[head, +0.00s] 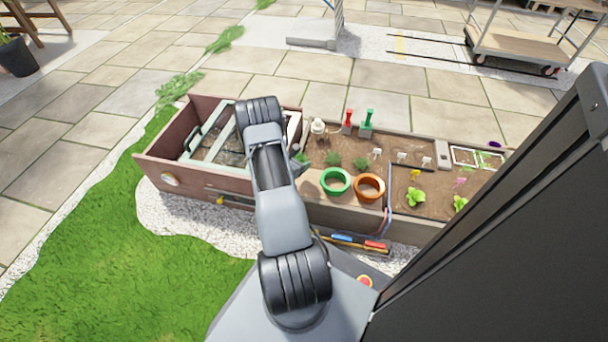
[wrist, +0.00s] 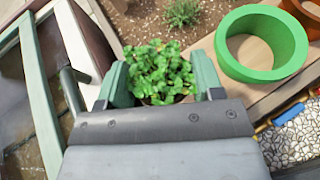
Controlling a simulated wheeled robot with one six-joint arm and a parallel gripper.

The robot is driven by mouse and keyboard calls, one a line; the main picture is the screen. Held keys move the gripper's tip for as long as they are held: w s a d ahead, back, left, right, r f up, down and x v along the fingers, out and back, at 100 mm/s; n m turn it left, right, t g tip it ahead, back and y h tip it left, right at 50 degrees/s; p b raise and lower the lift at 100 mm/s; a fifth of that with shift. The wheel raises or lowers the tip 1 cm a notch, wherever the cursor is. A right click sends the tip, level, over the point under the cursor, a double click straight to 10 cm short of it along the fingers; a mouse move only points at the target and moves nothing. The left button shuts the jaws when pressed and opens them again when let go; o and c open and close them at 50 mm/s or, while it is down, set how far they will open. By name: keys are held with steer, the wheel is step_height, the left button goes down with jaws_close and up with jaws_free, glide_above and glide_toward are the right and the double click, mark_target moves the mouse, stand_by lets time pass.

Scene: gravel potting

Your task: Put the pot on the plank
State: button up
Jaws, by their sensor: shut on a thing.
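The pot (wrist: 165,99) is small and dark and holds a bushy plant with green leaves (wrist: 160,68). My gripper (wrist: 160,75) is shut on it, with one green finger on each side in the wrist view. The leaves hide most of the pot. In the head view my arm covers most of the gripper, and a bit of green leaf (head: 301,158) shows to its right. A light wooden strip that looks like the plank (wrist: 272,91) lies to the right of the gripper, along the front of the planter. Whether the pot touches anything below cannot be told.
A cold frame with a green-framed lid (head: 205,131) is at the left. Soil with small plants (head: 333,159) lies behind. Hand tools (head: 352,241) lie in front.

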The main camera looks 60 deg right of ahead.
steer(key=shift+s+f+b, duration=0.3)
steer(key=shift+s+f, duration=0.15)
steer(key=shift+f, duration=0.15)
steer(key=f+b, duration=0.1)
steer(key=s+f+b, duration=0.1)
steer(key=f, duration=0.1)
steer(key=shift+d+f, duration=0.1)
steer(key=shift+f, duration=0.4)
steer(key=shift+f, duration=0.2)
steer(key=o, duration=1)
steer(key=shift+c, duration=0.2)
